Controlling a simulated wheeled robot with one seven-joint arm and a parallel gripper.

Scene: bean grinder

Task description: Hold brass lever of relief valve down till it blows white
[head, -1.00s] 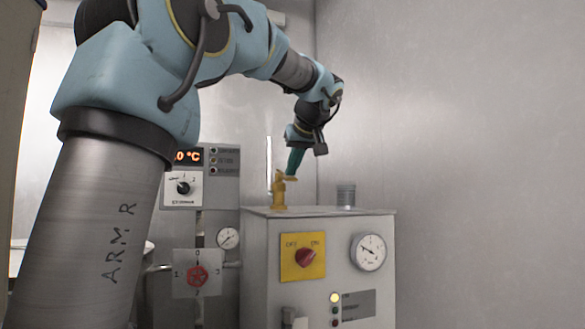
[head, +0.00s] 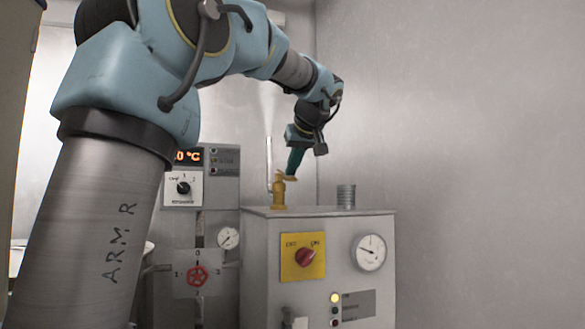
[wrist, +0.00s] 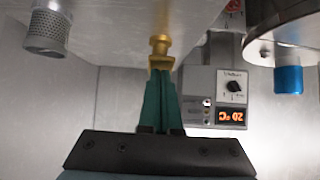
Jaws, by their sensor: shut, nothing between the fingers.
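The brass relief valve (head: 279,193) stands on top of the grey machine, with its lever (head: 288,178) at its upper end. My gripper (head: 291,173) points down with its green fingertips at the lever, seemingly touching it from above. In the wrist view, which looks upside down, the shut green fingers (wrist: 160,75) meet the brass valve (wrist: 159,48) and hide part of the lever. A thin upright pipe (head: 269,165) stands behind the valve. A faint whitish haze shows above the pipe's top.
The grey machine (head: 262,290) carries a yellow plate with a red knob (head: 305,257), a gauge (head: 369,252) and a ribbed metal cylinder (head: 346,197) on top. A control panel (head: 223,180) and a red valve wheel (head: 197,275) are at left. The wall is close behind.

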